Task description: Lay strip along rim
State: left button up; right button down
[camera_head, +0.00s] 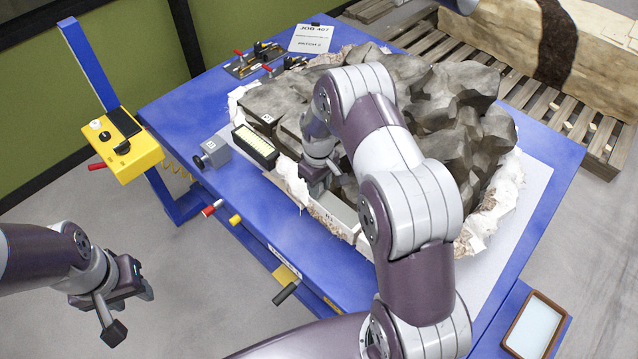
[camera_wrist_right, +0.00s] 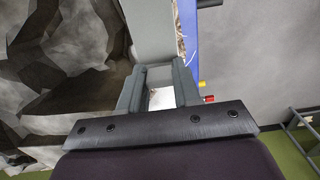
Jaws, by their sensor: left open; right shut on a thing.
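A flat pale grey strip (camera_head: 338,214) lies at the near left edge of the rock, beside the ragged white plaster rim (camera_head: 484,222). My right gripper (camera_head: 316,186) reaches down at this edge and is shut on the strip; my own arm hides part of the rock and rim. In the right wrist view the strip (camera_wrist_right: 150,30) runs up from between the fingers of the right gripper (camera_wrist_right: 158,92). I cannot tell whether the strip touches the rim. My left gripper (camera_head: 128,308) is open and empty, off the table over the floor at lower left.
The grey rock (camera_head: 440,90) fills the middle of the blue table (camera_head: 190,105). A black case with a cream inside (camera_head: 255,146) and a grey block (camera_head: 212,152) stand left of the strip.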

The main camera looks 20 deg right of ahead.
jog(key=c, duration=0.7)
grip_release()
notch_tip(320, 180, up, 13)
jog(key=b, duration=0.4)
jog(key=shift+w+f, duration=0.1)
jog(key=shift+f, duration=0.1)
